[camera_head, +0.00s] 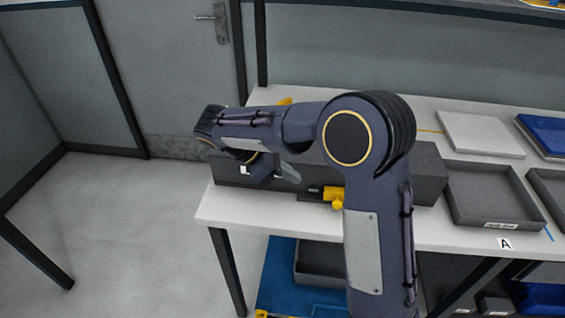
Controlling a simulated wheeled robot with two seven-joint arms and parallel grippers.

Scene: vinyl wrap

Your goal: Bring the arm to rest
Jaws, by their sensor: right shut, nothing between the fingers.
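My right arm rises from the lower middle, bends at a large round elbow joint, and reaches left across the table (450,235). My right gripper (288,174) is partly hidden behind its own wrist and forearm. It is shut and empty, low in front of the long dark grey box (425,185) on the table. My left gripper is not in view.
A yellow and black tool (334,196) lies at the dark box, just right of the gripper. A grey tray (462,218), a white flat box (480,134) and a blue case (545,135) are at the right. Open floor (110,235) lies left of the table.

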